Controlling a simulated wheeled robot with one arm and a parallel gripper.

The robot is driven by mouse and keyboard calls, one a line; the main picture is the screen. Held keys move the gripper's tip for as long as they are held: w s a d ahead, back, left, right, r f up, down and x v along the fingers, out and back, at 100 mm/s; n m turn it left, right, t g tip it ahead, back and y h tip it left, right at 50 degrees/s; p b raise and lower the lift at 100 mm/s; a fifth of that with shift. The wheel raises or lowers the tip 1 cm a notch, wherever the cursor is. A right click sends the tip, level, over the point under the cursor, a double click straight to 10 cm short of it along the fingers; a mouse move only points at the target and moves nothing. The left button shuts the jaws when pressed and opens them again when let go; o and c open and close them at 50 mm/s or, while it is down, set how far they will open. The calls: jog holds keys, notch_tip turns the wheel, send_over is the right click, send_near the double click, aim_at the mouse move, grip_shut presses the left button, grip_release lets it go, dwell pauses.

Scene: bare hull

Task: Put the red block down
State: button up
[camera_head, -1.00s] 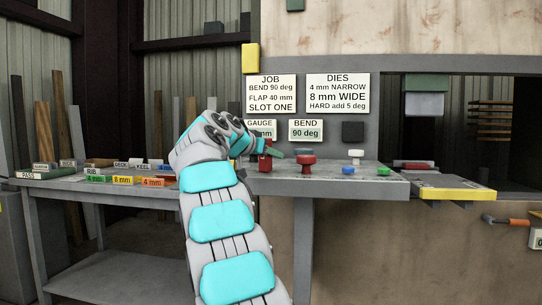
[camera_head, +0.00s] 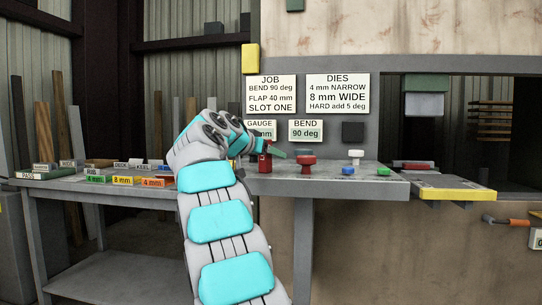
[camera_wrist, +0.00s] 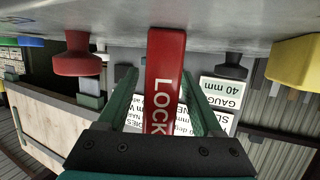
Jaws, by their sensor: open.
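The red block (camera_wrist: 165,85), lettered LOCK, stands upright in the wrist view, which is upside down. Its lower end appears to meet the grey ledge (camera_wrist: 215,18). My gripper (camera_wrist: 160,84) is open, with a dark green finger on each side of the block and visible gaps between. In the head view the red block (camera_head: 265,163) is a small piece on the left part of the ledge, partly hidden by my gripper (camera_head: 262,151).
A red mushroom button (camera_head: 306,160) stands just right of the block; it also shows in the wrist view (camera_wrist: 77,58). A white knob (camera_head: 356,156), a blue button (camera_head: 348,171) and a green button (camera_head: 383,171) lie further right. Labelled blocks (camera_head: 122,180) line the left bench.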

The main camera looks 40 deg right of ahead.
jog(key=b+v, duration=0.1)
jog(key=v, duration=1)
jog(key=shift+a, duration=0.3)
